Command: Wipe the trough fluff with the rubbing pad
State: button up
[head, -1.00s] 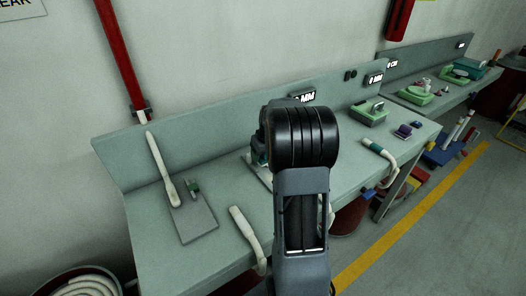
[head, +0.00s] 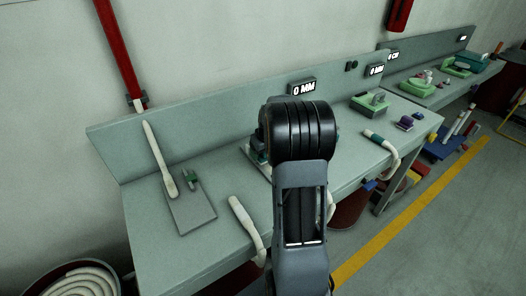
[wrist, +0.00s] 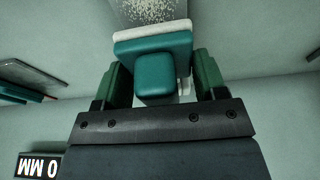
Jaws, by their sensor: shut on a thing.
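My gripper (wrist: 160,78) is shut on the teal block handle of the rubbing pad (wrist: 153,47), with a green finger on each side. The pad has a wider teal plate and a pale layer along its far edge. Just beyond that edge, white speckled fluff (wrist: 150,10) lies on a grey surface, the trough (wrist: 184,10), cut off by the top of the wrist view. Whether the pad touches the fluff is hard to tell. In the head view my arm hides the gripper, the pad and most of the trough area.
The grey-green bench (head: 215,253) has a back panel with a "0 MM" display (head: 303,88). A grey board (head: 190,210) with a pale stick (head: 160,160) lies left. Pale hoses with grips hang over the front edge (head: 243,220). A green device (head: 370,103) stands right.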

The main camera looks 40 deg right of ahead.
jog(key=shift+f+b, duration=0.45)
jog(key=shift+f, duration=0.05)
jog(key=shift+s, duration=0.15)
jog(key=shift+s+a+r+b, duration=0.1)
jog(key=shift+s+b, duration=0.55)
jog(key=shift+s, duration=0.8)
jog(key=shift+s, duration=0.15)
